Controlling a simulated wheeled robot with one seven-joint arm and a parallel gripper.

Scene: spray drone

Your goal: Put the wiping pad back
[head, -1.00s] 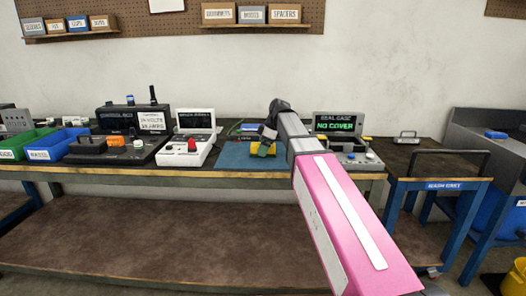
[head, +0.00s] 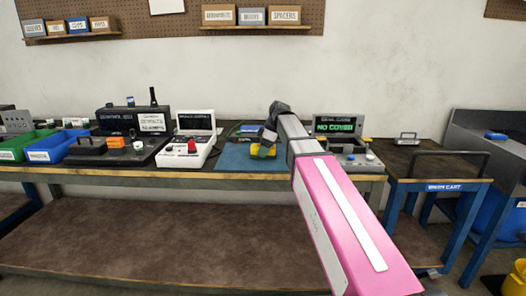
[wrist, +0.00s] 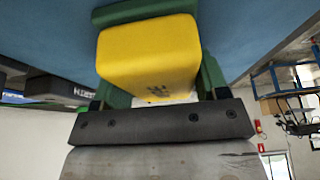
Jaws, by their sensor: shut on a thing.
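The yellow wiping pad (head: 264,152) is at the blue mat (head: 232,155) on the workbench. In the wrist view the pad (wrist: 148,58) sits between green parts, with the blue mat (wrist: 50,40) beyond it. My gripper (head: 268,143) is shut on the pad, low over the mat. Whether the pad touches the mat is hard to tell. The gripper hides part of the pad in the head view.
A white console with a red button (head: 192,147) stands left of the mat. A seal case reading "NO COVER" (head: 338,124) stands right, partly behind my arm. A blue-framed cart (head: 440,187) is at the right. Bins (head: 58,147) stand at the left.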

